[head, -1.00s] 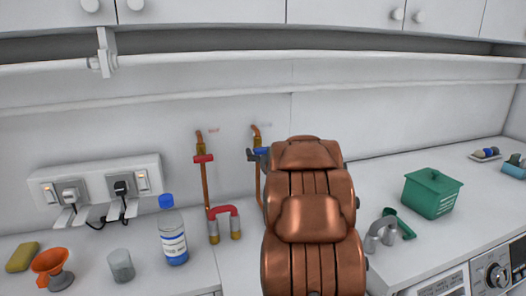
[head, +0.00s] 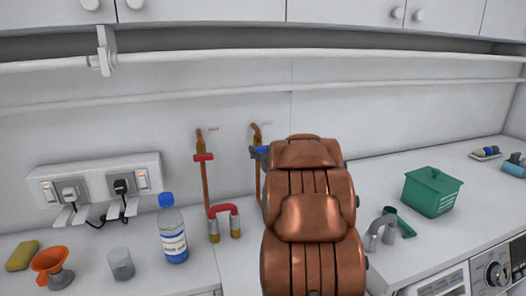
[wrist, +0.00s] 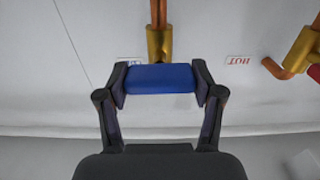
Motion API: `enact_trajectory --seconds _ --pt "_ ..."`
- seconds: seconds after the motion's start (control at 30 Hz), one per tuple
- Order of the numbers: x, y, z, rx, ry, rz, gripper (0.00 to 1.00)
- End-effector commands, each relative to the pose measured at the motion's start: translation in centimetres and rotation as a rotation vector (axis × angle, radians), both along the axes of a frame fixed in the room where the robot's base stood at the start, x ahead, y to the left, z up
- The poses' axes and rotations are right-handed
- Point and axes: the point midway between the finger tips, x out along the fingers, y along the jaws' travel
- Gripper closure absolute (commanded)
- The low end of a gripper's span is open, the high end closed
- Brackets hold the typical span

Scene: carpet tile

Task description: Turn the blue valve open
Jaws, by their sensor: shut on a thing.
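The blue valve handle (wrist: 160,78) lies crosswise between the fingers of my gripper (wrist: 160,82) in the wrist view, with a finger at each end. My gripper is shut on it. The handle sits at the brass valve body (wrist: 159,44) on a copper pipe. In the head view a bit of the blue handle (head: 261,150) shows beside my copper-coloured arm, which hides most of the gripper and the lower part of this pipe.
A red-handled valve (head: 203,157) on another copper pipe is to the left, with a red U-shaped pipe (head: 223,210) below. A bottle (head: 172,232), glass (head: 121,264) and orange funnel (head: 51,262) stand left. A green box (head: 432,192) stands right.

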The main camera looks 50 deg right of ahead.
Motion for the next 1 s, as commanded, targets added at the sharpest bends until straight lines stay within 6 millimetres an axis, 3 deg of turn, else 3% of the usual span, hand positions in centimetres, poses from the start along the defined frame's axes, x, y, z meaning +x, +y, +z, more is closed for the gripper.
enact_trajectory --seconds 0.37,1.0 --pt "-0.03 0.0 -0.41 -0.175 0.092 -0.001 0.68" --pt "0.01 0.09 -0.44 -0.704 0.387 -0.001 0.68"
